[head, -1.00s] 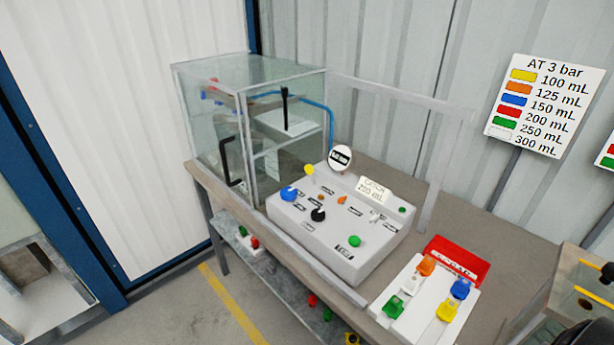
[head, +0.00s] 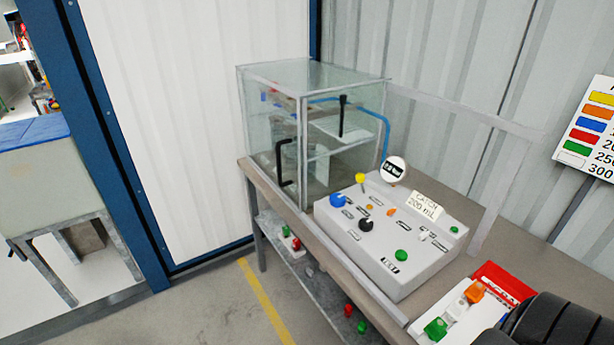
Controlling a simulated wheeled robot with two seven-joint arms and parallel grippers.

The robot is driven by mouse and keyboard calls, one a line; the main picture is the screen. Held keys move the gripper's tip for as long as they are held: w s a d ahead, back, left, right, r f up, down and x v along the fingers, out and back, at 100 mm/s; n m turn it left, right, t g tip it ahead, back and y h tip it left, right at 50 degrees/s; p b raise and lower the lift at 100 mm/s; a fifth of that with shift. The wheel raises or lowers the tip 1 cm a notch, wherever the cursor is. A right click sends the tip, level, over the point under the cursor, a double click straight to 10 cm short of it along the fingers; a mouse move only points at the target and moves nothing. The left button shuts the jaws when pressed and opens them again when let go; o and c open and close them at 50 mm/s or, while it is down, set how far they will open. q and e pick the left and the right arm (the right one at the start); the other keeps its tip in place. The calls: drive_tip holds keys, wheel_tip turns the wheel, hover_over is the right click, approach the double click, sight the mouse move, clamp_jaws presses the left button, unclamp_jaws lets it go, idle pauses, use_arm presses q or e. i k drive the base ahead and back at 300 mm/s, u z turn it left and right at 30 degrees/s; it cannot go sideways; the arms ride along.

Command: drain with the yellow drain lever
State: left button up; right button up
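The yellow drain lever (head: 361,179) is a small yellow knob on a short stem at the back left of the grey control panel (head: 420,272). It stands beside a blue knob (head: 337,201) and in front of the glass-walled cabinet (head: 270,125). A round gauge (head: 394,169) is to its right, and a card (head: 426,206) reading "CATCH 200 mL" stands on the panel. Nothing touches the lever. Neither gripper shows. A dark ribbed shape, probably part of my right arm, fills the lower right corner and hides part of the white tray there.
The panel and cabinet stand on a brown bench (head: 500,230) with a frame rail along its edge. A red and white tray (head: 455,320) with coloured pieces sits at the right. A colour chart (head: 590,130) hangs on the wall. Open floor (head: 215,310) lies at the front left.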

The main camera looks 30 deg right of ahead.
sight(359, 178)
drive_tip(key=u, duration=0.5)
drive_tip(key=i, duration=2.45)
drive_tip(key=z, duration=2.95)
